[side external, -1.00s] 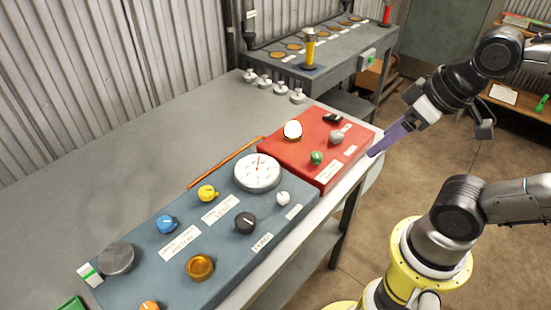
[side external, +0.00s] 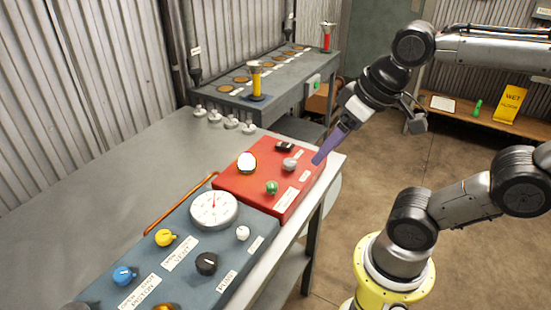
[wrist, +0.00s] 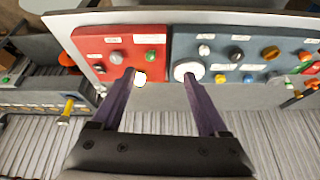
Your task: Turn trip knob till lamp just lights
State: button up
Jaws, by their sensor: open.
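The red panel (side external: 232,184) on the bench carries a lamp with a bright white dome (side external: 247,162), a grey knob (side external: 290,164), a green knob (side external: 272,187) and a black part (side external: 284,147). Its labels are too small to read, so I cannot tell which knob is the trip knob. My gripper (side external: 318,161) has purple fingers and appears at the panel's right edge in the side view, its height unclear. In the wrist view my gripper (wrist: 158,74) is open and empty, with the lamp (wrist: 140,77) near the left fingertip and the grey knob (wrist: 116,57) beyond.
A blue-grey panel (side external: 187,262) adjoins the red one, with a white dial (side external: 214,209) and yellow, blue, black and white knobs. An orange rod (side external: 180,204) lies behind it. A grey rack (side external: 283,88) stands at the back. The bench's left part is clear.

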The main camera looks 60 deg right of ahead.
jog(key=w+d+r+m+g, duration=0.2)
jog(key=w+d, duration=0.1)
jog(key=w, duration=0.4)
jog(key=m+g, duration=0.3)
jog(key=m, duration=0.1)
send_over(290, 161)
notch_tip(290, 161, down, 6)
notch_tip(290, 161, down, 14)
jog(key=shift+r, duration=0.2)
jog(key=shift+c, duration=0.2)
grip_shut()
